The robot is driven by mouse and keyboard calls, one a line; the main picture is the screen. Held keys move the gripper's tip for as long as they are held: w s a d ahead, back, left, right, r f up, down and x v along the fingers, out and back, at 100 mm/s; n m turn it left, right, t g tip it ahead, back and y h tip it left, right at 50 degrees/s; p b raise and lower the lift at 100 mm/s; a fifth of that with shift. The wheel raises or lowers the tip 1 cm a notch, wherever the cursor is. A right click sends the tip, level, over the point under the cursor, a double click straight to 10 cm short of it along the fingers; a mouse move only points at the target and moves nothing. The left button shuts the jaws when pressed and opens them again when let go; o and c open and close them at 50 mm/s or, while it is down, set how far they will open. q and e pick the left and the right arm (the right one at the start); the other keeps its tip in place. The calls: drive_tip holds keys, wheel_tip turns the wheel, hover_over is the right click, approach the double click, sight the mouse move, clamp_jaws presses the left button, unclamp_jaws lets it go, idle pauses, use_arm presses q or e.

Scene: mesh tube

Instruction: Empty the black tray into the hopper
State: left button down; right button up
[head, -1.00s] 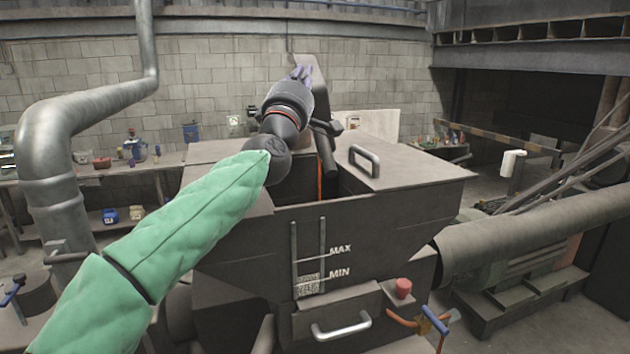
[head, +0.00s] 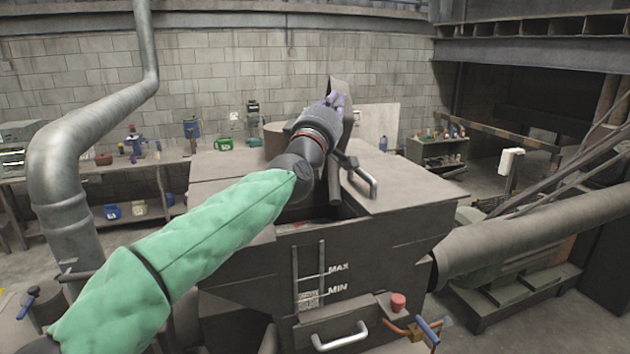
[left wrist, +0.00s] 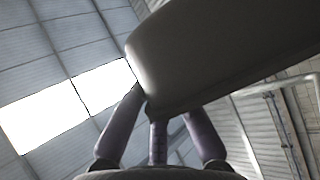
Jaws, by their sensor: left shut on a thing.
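My left gripper (head: 337,98) is shut on the black tray (head: 351,108) and holds it high above the hopper (head: 260,252). The tray is mostly hidden behind the gripper and looks steeply tilted in the head view. In the left wrist view, the purple fingers (left wrist: 157,125) meet the edge of the tray, whose smooth dark side (left wrist: 225,50) fills the upper right. I cannot see what the tray holds. The hopper is a large grey box with MAX and MIN marks. Its opening lies below my arm and is partly hidden. My right gripper is not in view.
A metal handle (head: 361,178) stands on the hopper's top, close to my left arm. A large pipe (head: 540,222) runs off to the right. A bent duct (head: 62,185) and a cluttered workbench (head: 168,160) stand at the left. A red knob (head: 397,302) is at the hopper's front.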

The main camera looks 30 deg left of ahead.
use_arm(q)
drive_tip(key=shift+w+d+m+h+p, duration=0.3)
drive_tip(key=shift+w+d+m+p, duration=0.25)
drive_tip(key=shift+p, duration=0.7)
drive_tip(key=shift+w+d+f+m+g+h+p, duration=0.45)
drive_tip(key=shift+w+d+f+m+g+p, duration=1.05)
drive_tip(key=shift+w+d+m+p, duration=1.8)
drive_tip(key=shift+w+d+f+m+g+h+p, duration=0.45)
drive_tip(key=shift+w+d+f+m+g+p, duration=1.2)
drive_tip(key=shift+d+p, duration=2.7)
drive_tip(key=w+a+f+m+g, duration=0.1)
drive_tip(key=w+a+f, duration=0.1)
drive_tip(key=w+a, duration=0.35)
drive_tip(key=w+a+f+m, duration=0.1)
drive_tip(key=w+a+f, duration=0.1)
drive_tip(key=w, duration=0.7)
drive_tip(key=s+d+f+m+g+y, duration=0.1)
drive_tip(key=s+d, duration=0.9)
drive_tip(key=d, duration=0.1)
drive_tip(key=shift+s+d+m, duration=0.25)
drive_tip(key=shift+d+m, duration=0.05)
drive_tip(key=shift+d, duration=0.1)
